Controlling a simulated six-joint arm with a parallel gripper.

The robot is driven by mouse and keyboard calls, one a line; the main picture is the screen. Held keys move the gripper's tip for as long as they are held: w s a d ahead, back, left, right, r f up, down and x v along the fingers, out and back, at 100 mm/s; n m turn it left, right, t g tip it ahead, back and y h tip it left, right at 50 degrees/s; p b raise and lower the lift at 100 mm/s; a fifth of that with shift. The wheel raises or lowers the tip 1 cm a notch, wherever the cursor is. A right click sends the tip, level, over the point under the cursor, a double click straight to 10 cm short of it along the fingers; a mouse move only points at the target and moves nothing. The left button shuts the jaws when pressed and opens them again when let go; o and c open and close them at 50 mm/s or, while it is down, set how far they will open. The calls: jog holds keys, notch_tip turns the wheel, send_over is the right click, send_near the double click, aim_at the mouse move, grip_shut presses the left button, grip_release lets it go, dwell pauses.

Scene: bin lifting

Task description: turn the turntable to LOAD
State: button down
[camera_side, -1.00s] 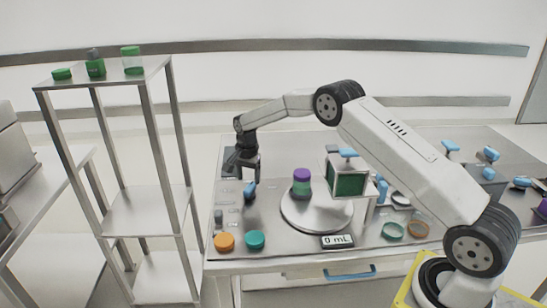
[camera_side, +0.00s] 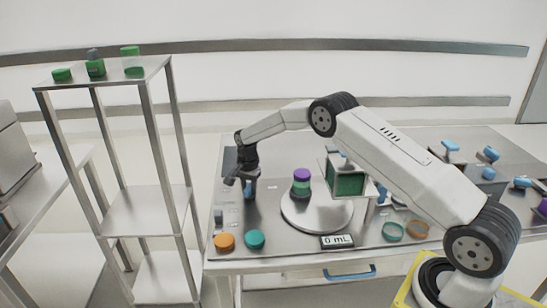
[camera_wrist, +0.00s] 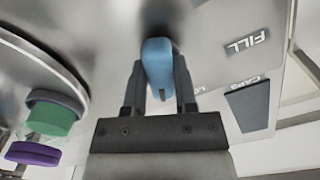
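The turntable (camera_side: 318,218) is a round grey disc on the bench, carrying a purple-topped green jar (camera_side: 302,187). Its edge shows at the left of the wrist view (camera_wrist: 50,52), with the jar's green part (camera_wrist: 50,119). A blue upright handle (camera_side: 249,190) stands left of the disc on the labelled plate. My gripper (camera_side: 240,181) is at this handle. In the wrist view its two fingers (camera_wrist: 159,75) straddle the blue handle (camera_wrist: 158,60), apparently with slim gaps. FILL and CAPS labels are readable right of the handle; another label is mostly hidden behind a finger.
A green-windowed box (camera_side: 346,180) stands at the turntable's right, beneath my arm. An orange cap (camera_side: 225,241), a teal cap (camera_side: 255,239) and a "0 mL" display (camera_side: 338,241) lie along the front. A tall metal rack (camera_side: 150,200) stands left of the bench.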

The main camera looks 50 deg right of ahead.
aim_at(249, 186)
jog(key=shift+n, duration=2.6)
jog(key=shift+c, duration=2)
grip_release()
jog(key=shift+r, duration=0.1)
jog(key=shift+r, duration=3.8)
